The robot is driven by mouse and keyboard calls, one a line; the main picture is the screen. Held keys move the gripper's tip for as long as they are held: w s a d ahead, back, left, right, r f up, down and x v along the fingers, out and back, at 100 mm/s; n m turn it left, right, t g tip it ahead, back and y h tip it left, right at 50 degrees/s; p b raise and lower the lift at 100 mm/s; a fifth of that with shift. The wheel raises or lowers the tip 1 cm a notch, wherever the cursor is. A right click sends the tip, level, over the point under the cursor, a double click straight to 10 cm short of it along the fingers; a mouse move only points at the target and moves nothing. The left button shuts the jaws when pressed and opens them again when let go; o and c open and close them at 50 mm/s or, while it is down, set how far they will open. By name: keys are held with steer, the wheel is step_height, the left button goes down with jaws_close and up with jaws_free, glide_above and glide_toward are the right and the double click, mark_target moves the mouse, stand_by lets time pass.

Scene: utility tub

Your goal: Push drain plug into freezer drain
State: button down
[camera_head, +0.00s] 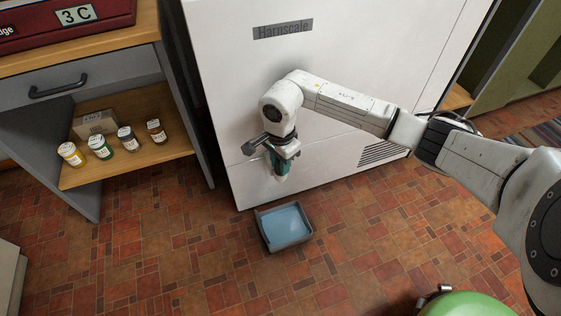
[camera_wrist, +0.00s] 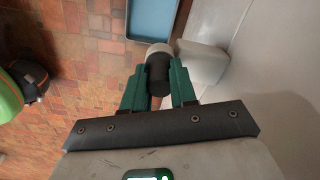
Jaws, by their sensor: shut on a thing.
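The white freezer (camera_head: 330,60) stands against the back in the head view. My gripper (camera_head: 281,166) is low in front of its face. In the wrist view my gripper (camera_wrist: 158,82) has its green fingers shut on a black cylindrical drain plug (camera_wrist: 157,72). A pale round end (camera_wrist: 158,47) shows just beyond the plug, beside a whitish block (camera_wrist: 203,64) at the freezer face; it looks like the drain outlet. The plug overlaps the pale end in this view. I cannot tell whether they touch or how deep the plug sits. The head view hides the plug behind my gripper.
A dark tray with a blue inside (camera_head: 286,228) lies on the tiled floor below my gripper. An open cabinet at left holds several jars and a box (camera_head: 95,123). A green rounded object (camera_head: 468,304) is at the bottom right. Floor between is clear.

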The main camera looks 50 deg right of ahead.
steer(key=shift+f, duration=0.1)
stand_by(0.3)
steer(key=c, duration=0.8)
jaws_free()
step_height(320, 180, up, 11)
steer(key=p, duration=0.4)
steer(key=shift+f+p, duration=0.1)
steer(key=shift+p, duration=0.25)
